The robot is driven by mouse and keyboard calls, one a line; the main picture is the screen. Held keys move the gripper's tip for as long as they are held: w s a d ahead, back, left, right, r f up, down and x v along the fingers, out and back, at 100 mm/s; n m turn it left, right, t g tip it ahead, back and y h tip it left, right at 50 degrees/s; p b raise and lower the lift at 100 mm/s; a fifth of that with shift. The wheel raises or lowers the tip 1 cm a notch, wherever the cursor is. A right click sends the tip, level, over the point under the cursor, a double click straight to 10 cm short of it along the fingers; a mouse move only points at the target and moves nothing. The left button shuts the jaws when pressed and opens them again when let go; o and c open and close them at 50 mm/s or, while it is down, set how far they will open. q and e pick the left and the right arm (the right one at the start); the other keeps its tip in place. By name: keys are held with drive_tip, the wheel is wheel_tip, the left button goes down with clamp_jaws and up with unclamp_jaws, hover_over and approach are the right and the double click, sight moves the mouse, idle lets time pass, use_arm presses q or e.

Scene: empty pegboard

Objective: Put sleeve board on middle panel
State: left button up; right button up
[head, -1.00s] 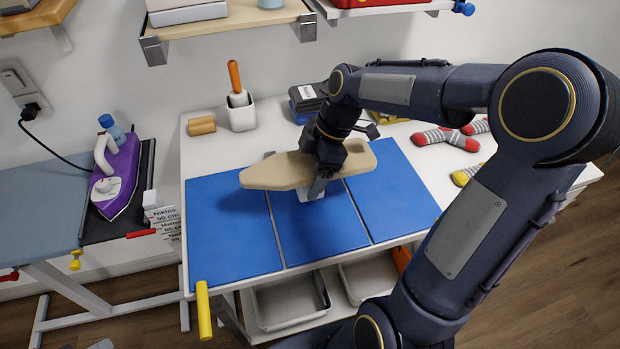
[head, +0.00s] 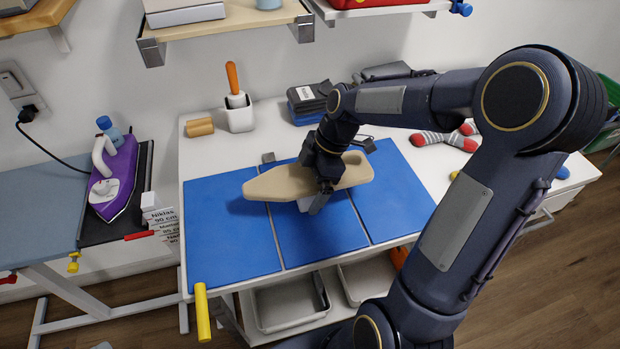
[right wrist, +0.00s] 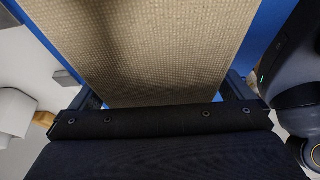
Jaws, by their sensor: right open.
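The beige padded sleeve board (head: 275,184) is over the middle blue panel (head: 318,232), its narrow end to the left. Part of its white foot (head: 305,205) shows beneath it, seemingly at the panel. My right gripper (head: 320,192) reaches down across the board's middle, hiding part of it. In the right wrist view the woven board cover (right wrist: 150,50) lies between the two fingers, and the jaws are open around it. My left gripper is not in view.
Blue panels lie left (head: 230,230) and right (head: 395,190) of the middle one. Behind are a white cup with an orange-handled tool (head: 239,112), a tan roll (head: 199,127) and a dark stack (head: 308,100). A purple iron (head: 117,185) stands at left. Shelves hang above.

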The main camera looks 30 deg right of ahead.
drive_tip(key=v, duration=1.1)
drive_tip(key=shift+s+d+r, duration=0.1)
drive_tip(key=shift+r, duration=0.25)
drive_tip(key=shift+s+r, duration=0.15)
drive_tip(key=shift+r, duration=0.05)
drive_tip(key=s+a+f+m+t, duration=0.2)
drive_tip(key=s+a+m, duration=0.2)
drive_tip(key=s+m, duration=0.4)
drive_tip(key=s+a+f+m+t, duration=0.2)
drive_tip(key=s+a+f+m, duration=0.1)
drive_tip(key=s+m, duration=0.5)
drive_tip(key=shift+a+m+t+h, duration=0.3)
drive_tip(key=shift+a+m, duration=0.3)
drive_tip(key=shift+a, duration=0.25)
